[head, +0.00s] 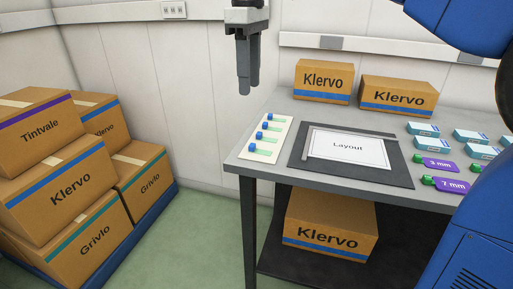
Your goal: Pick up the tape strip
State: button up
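No thing in view is clearly labelled as the tape strip. A white card (283,127) at the left end of the grey table bears several short pale green strips with blue ends, such as this strip (268,140); they may be tape. My gripper (249,88) points down in the air above and behind the table's left end, apart from everything. Its fingers overlap in view, so its opening is unclear.
The table (250,162) holds two Klervo boxes (323,80) at the back. Light blue small boxes (470,136) and purple tags (438,164) with green ends lie at the right. Another box (330,220) is on the lower shelf. Stacked boxes (62,190) stand left; the green floor between is clear.

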aim_at(251, 144)
notch_tip(251, 144, down, 16)
jog(key=shift+d+f, duration=0.15)
jog(key=shift+f, duration=0.05)
dwell(0.5)
jog(key=c, duration=0.8)
